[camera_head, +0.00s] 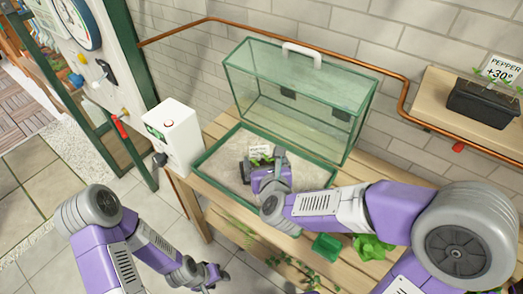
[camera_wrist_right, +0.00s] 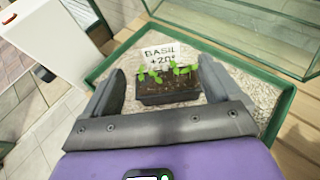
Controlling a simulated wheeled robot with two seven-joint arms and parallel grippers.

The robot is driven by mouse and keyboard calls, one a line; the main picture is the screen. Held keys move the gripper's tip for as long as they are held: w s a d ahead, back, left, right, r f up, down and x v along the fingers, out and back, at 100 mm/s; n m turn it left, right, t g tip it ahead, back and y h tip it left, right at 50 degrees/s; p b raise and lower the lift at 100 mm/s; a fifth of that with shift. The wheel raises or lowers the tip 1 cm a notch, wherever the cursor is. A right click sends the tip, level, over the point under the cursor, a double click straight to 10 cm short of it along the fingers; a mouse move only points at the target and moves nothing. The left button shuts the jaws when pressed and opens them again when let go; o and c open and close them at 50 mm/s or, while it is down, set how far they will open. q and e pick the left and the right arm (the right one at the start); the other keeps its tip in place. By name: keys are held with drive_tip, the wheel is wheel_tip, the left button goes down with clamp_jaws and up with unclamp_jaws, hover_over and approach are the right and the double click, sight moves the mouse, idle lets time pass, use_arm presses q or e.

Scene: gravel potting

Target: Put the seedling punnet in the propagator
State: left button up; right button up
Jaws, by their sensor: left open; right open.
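The seedling punnet, a small black tray of soil and green seedlings with a white "BASIL +20°" label, sits on the gravel inside the propagator; it shows in the right wrist view (camera_wrist_right: 168,93). The propagator has a green-rimmed gravel base (camera_head: 215,152) and a clear lid (camera_head: 300,90) with a white handle, standing raised at the back. My right gripper (camera_wrist_right: 163,82) is open, with one finger on each side of the punnet; contact cannot be told. In the head view my right gripper hides most of the punnet. My left gripper (camera_head: 218,277) is open and empty, low beside the bench.
A white box (camera_head: 174,137) stands left of the propagator. A black punnet labelled "PEPPER +30°" (camera_head: 484,104) sits on a shelf at the right. A green pot (camera_head: 327,246) and leafy greens (camera_head: 371,247) lie on the slatted bench in front. A copper pipe runs along the wall.

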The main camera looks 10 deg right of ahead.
drive_tip(key=shift+v, duration=1.25)
